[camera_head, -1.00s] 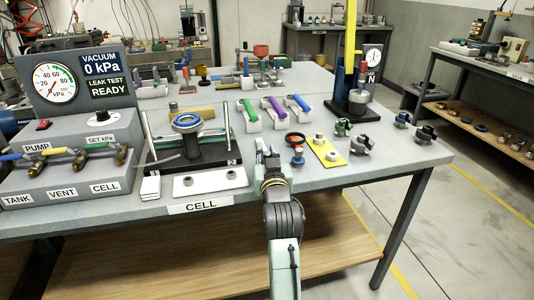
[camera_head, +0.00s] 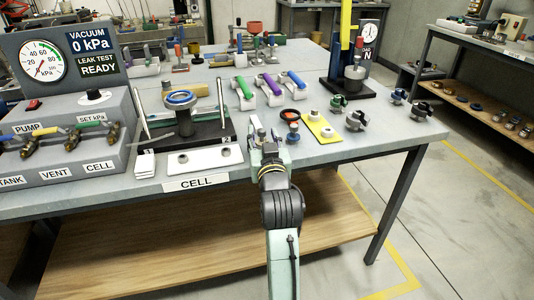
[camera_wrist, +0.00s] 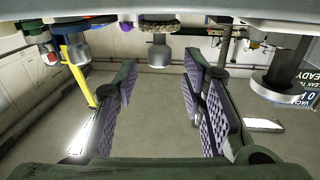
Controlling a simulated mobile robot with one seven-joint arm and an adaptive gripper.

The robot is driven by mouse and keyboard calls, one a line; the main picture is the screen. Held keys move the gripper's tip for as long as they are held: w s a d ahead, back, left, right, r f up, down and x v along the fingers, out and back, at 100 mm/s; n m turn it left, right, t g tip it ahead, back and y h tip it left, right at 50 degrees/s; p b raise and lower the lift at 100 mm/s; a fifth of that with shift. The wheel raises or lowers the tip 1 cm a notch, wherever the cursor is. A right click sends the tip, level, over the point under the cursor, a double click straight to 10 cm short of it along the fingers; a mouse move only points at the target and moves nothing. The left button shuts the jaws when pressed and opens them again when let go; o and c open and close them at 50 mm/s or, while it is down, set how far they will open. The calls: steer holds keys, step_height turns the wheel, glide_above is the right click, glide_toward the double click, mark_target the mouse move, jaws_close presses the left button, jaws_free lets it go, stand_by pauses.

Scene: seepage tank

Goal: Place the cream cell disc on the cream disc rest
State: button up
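My gripper (camera_head: 262,135) is at the table's front edge, right of the CELL label. In the wrist view its two purple-padded fingers (camera_wrist: 160,100) stand apart with nothing between them. The cell stand (camera_head: 205,134) has a black base, two upright rods and a blue ring (camera_head: 180,97) on a dark post. A white plate (camera_head: 203,160) with two small round pieces lies in front of it. A yellow plate (camera_head: 319,127) with two pale round pieces lies right of my gripper. I cannot tell which pale piece is the cream cell disc or the cream disc rest.
White stacked slips (camera_head: 145,165) lie beside the white plate. An orange-and-black ring piece (camera_head: 292,115) stands close to my gripper's right. Green, purple and blue handled tools (camera_head: 268,88) lie behind. Dark clamp-like knobs (camera_head: 357,120) and a load gauge stand (camera_head: 350,85) are farther right.

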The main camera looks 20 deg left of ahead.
steer(key=p+v, duration=0.8)
steer(key=shift+p, duration=0.4)
steer(key=shift+s+d, duration=0.1)
steer(key=shift+s, duration=0.05)
